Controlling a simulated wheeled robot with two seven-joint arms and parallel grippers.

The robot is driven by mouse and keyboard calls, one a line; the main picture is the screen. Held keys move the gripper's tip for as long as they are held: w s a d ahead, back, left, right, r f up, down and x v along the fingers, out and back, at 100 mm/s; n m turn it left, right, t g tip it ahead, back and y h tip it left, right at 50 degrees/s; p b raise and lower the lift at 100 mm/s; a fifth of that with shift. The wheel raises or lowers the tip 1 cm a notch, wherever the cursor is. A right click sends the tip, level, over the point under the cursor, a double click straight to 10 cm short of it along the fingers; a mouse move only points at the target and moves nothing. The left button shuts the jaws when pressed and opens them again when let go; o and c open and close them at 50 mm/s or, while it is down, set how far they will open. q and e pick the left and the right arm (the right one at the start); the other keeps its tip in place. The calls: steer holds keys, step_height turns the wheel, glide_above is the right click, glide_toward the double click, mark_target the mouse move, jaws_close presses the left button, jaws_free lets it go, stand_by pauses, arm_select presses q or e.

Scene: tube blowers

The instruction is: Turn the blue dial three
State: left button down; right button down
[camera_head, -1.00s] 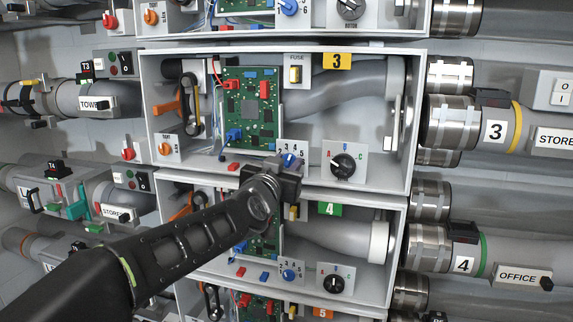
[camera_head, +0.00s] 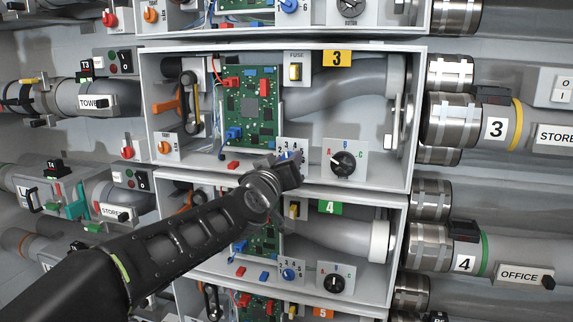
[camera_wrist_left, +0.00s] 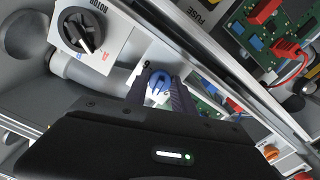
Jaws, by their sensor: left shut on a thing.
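The blue dial (camera_wrist_left: 158,84) of box 3 sits on a small white plate with numbers. In the head view my left gripper (camera_head: 291,166) covers most of that dial, and only a bit of blue and the numbers above show. In the left wrist view my left gripper (camera_wrist_left: 160,90) has its two dark fingers on either side of the blue dial, shut on it. The yellow label 3 (camera_head: 337,58) marks the box at its top. My right gripper is in no frame.
A black rotary knob (camera_head: 343,163) with letters stands just right of the dial; it also shows in the left wrist view (camera_wrist_left: 80,32). A green circuit board (camera_head: 250,105) is above left. Box 4 below has its own blue dial (camera_head: 289,274).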

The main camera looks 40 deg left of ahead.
arm_select(q)
steer(key=shift+n, duration=1.1)
steer(key=c, duration=1.1)
jaws_free()
steer(key=shift+o, duration=0.2)
steer(key=v, duration=0.7)
steer(key=shift+s+d, duration=0.15)
steer(key=shift+s, duration=0.25)
